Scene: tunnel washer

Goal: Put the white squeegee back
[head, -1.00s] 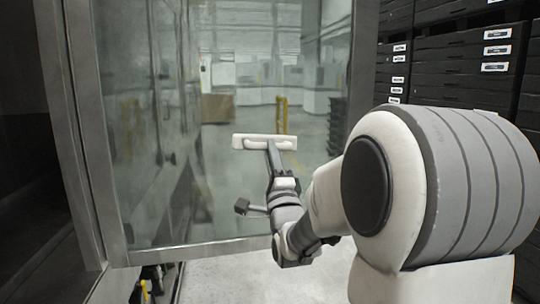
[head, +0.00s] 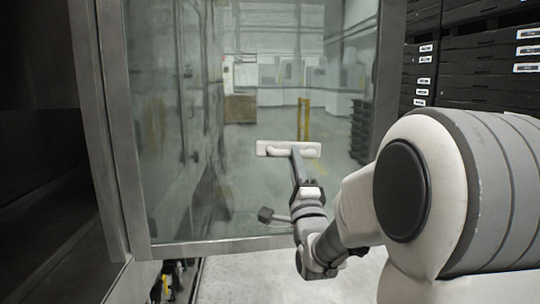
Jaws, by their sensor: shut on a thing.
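The white squeegee (head: 288,149) is in front of the glass panel, its wide head level and its grey handle running down towards my gripper. My gripper (head: 304,188) is shut on the squeegee's handle. The fingers are small in this view and partly hidden by my wrist. I cannot tell whether the squeegee head touches the glass. No holder or hook for the squeegee shows clearly.
A metal-framed glass panel (head: 160,243) stands ahead, with a blurred hall behind it. Stacked black crates (head: 470,62) with white labels stand at the right. A dark opening lies at the left. Pale floor (head: 240,280) shows below the panel.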

